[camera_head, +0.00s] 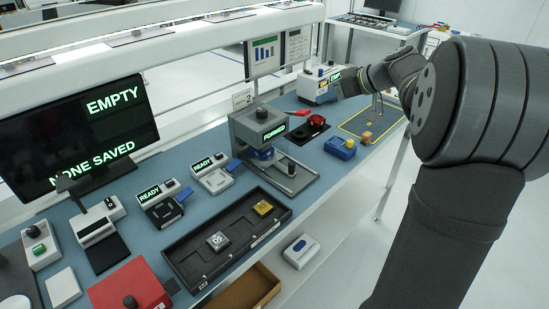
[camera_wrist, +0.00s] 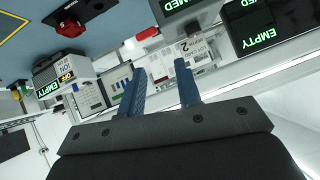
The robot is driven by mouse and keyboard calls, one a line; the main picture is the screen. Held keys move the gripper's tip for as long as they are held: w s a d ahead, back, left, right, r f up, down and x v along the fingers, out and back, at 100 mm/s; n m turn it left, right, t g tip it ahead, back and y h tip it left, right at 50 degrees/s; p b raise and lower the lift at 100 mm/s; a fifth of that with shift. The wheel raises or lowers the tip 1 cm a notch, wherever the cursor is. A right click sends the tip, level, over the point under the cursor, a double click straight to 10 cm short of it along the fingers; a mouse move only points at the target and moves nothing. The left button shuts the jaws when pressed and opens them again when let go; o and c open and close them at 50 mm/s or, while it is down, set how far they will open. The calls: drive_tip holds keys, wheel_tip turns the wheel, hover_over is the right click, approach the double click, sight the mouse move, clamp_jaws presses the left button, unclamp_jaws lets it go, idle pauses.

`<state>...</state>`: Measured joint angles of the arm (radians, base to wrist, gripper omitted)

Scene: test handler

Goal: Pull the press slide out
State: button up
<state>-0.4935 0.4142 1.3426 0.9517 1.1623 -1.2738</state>
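The press (camera_head: 244,128) is a grey block with a green "FORMED" display, standing mid-bench in the head view. Its slide (camera_head: 300,184) is a flat grey plate at the press's front with an upright black knob (camera_head: 291,168). A blue part (camera_head: 262,153) shows under the press head. In the wrist view, part of the press's "FORMED" display (camera_wrist: 182,6) shows at the top edge. My gripper (camera_wrist: 160,66) has two blue fingers apart with nothing between them. In the head view, my gripper (camera_head: 345,83) is behind and right of the press, above the bench, away from the knob.
A black tray (camera_head: 182,259) with a grey and a yellow block lies left of the slide. A white machine (camera_head: 313,85) stands near my gripper. A red knob part (camera_head: 316,121) and a blue box (camera_head: 341,148) lie right of the press. Two "READY" units (camera_head: 212,174) stand left.

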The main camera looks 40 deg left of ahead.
drive_tip(key=shift+o, duration=0.8)
drive_tip(key=s+f+n+h, duration=0.1)
drive_tip(key=n+h, duration=0.1)
drive_tip(key=s+f+n+g+h, duration=0.1)
drive_tip(key=f+n+h, duration=0.1)
drive_tip(key=n, duration=0.1)
drive_tip(key=s+f+n+g+h, duration=0.1)
drive_tip(key=n, duration=0.2)
drive_tip(key=shift+s+a+f+h, duration=0.15)
drive_tip(key=shift+s+a+h, duration=0.15)
drive_tip(key=shift+a+h, duration=0.1)
drive_tip(key=n+h, duration=0.2)
approach(292, 163)
drive_tip(key=x, duration=1)
drive_tip(key=shift+f, duration=0.1)
drive_tip(key=shift+c, duration=0.4)
clamp_jaws()
